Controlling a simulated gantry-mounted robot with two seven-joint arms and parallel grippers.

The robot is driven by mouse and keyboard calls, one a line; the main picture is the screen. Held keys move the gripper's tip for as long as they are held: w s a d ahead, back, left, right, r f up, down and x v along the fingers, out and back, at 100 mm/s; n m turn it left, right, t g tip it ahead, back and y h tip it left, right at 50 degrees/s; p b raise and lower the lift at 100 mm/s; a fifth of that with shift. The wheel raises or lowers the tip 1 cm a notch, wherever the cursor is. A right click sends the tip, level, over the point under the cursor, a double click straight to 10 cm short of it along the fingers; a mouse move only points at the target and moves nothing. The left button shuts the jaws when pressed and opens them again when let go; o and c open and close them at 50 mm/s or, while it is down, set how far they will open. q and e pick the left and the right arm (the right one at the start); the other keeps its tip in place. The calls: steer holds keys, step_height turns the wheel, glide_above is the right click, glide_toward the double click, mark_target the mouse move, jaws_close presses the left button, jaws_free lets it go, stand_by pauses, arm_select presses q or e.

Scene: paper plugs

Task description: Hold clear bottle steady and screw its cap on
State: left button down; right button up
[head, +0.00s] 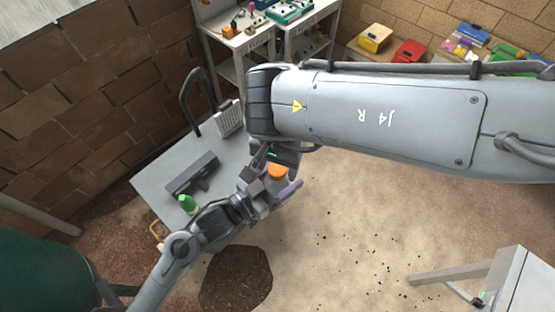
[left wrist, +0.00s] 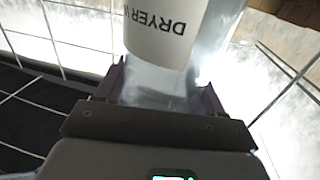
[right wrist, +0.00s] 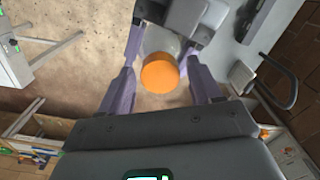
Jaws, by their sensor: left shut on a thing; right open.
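The clear bottle (left wrist: 155,85) shows in the left wrist view with a white label reading "DRYER". My left gripper (left wrist: 160,95) is shut around it, a finger on each side. The orange cap (right wrist: 160,73) is at the top of the bottle in the right wrist view; I cannot tell how tightly it sits. It also shows in the head view (head: 277,171). My right gripper (right wrist: 163,80) is open, with its fingers on either side of the cap and gaps between. In the head view my right arm hides much of the right gripper, and the bottle is mostly hidden.
Shelves (head: 240,40) with parts stand at the back. A grey bench (head: 515,285) is at lower right. Open floor lies between.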

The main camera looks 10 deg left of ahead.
steer(key=shift+c, duration=0.5)
jaws_close()
